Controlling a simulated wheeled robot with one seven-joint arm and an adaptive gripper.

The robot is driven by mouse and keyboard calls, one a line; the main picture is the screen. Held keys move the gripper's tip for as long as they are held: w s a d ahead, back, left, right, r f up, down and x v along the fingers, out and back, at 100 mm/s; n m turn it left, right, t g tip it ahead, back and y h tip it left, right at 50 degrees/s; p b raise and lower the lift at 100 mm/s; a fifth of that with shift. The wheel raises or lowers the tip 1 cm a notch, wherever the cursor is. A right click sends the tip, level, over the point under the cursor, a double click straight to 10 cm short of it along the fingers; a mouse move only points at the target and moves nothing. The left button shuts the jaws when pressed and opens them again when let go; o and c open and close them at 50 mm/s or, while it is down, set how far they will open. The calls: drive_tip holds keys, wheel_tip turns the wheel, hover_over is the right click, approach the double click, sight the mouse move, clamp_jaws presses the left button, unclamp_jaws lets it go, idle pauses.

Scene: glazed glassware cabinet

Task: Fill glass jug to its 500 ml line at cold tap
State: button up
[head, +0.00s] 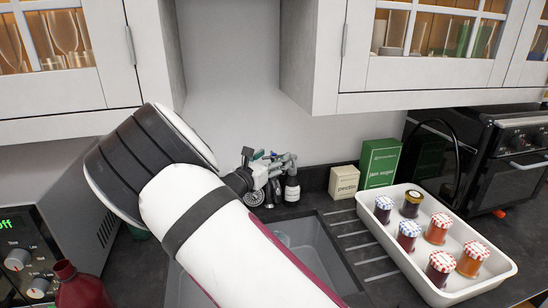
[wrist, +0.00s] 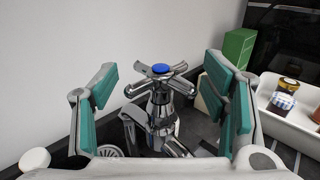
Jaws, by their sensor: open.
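The cold tap (wrist: 160,95) is chrome with a four-armed cross handle and a blue cap. My gripper (wrist: 162,78) is open, its teal pads on either side of the tap handle and apart from it. In the head view my gripper (head: 268,165) is small and partly hidden behind my arm, beside the back wall above the sink. No 500 ml line or water level can be made out.
A white tray (head: 435,292) of lidded jars stands right of the sink's ridged drainer. A dark bottle (head: 292,187), a pectin box (head: 345,182) and a green jam sugar box (head: 379,163) stand along the wall. Cabinets (head: 420,75) hang above; a red bottle (head: 80,288) is front left.

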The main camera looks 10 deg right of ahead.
drive_tip(key=shift+w+d, duration=0.4)
drive_tip(key=shift+d, duration=0.05)
drive_tip(key=c, duration=1.2)
drive_tip(key=shift+o, duration=0.2)
drive_tip(key=shift+s+d+r+n+t+y+p, duration=0.1)
drive_tip(key=shift+s+r+n+t+y+p, duration=0.1)
drive_tip(key=shift+n+t+y+p, duration=0.45)
drive_tip(key=shift+w+p, duration=0.1)
drive_tip(key=shift+p, duration=0.45)
drive_tip(key=shift+w+f, duration=0.1)
drive_tip(key=o, duration=1.2)
drive_tip(key=shift+c, duration=0.2)
drive_tip(key=shift+f, duration=0.1)
